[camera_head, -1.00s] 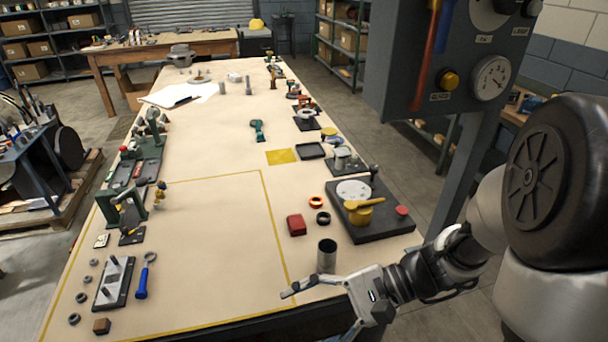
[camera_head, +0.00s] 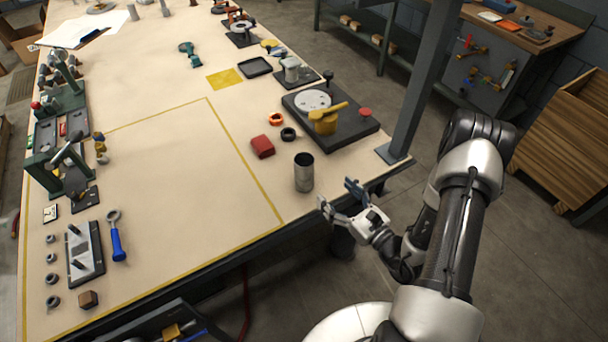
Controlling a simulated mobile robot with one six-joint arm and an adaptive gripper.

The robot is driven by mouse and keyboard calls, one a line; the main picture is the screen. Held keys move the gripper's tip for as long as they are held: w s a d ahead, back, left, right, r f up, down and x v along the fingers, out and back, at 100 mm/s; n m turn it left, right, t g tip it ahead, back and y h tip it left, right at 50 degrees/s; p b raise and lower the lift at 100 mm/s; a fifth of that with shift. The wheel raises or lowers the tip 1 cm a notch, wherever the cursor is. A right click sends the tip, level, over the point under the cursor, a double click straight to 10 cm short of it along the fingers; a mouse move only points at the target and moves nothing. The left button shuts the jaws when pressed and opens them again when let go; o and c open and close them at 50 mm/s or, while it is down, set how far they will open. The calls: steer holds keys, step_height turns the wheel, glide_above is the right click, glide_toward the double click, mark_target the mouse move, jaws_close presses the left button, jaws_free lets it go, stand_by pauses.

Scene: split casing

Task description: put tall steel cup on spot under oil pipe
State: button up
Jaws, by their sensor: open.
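The tall steel cup (camera_head: 304,174) stands upright on the table near its front right edge, with its open top up. My gripper (camera_head: 337,193) is just right of the cup, near the table edge. Its two fingers are spread with nothing between them, pointing towards the cup, and look apart from it. I cannot make out for sure which fixture is the oil pipe or where the spot under it is. A green stand with brass-coloured fittings (camera_head: 66,168) is at the left edge.
Behind the cup are a red block (camera_head: 262,146), black and orange rings, and a dark plate (camera_head: 356,131) with a yellow part. A grey post (camera_head: 420,90) rises at the right. A blue-handled wrench (camera_head: 117,240) lies left. The table's middle is clear.

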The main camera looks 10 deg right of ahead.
steer(key=b, duration=0.2)
glide_toward(298, 157)
steer(key=shift+x, duration=1.2)
steer(key=b+x, duration=0.1)
steer(key=x, duration=0.3)
steer(key=shift+w+f, duration=0.2)
steer(key=shift+w+a+b, duration=0.15)
steer(key=shift+w+b, duration=0.15)
steer(key=shift+w, duration=0.05)
steer(key=shift+r, duration=0.1)
steer(key=c, duration=1.7)
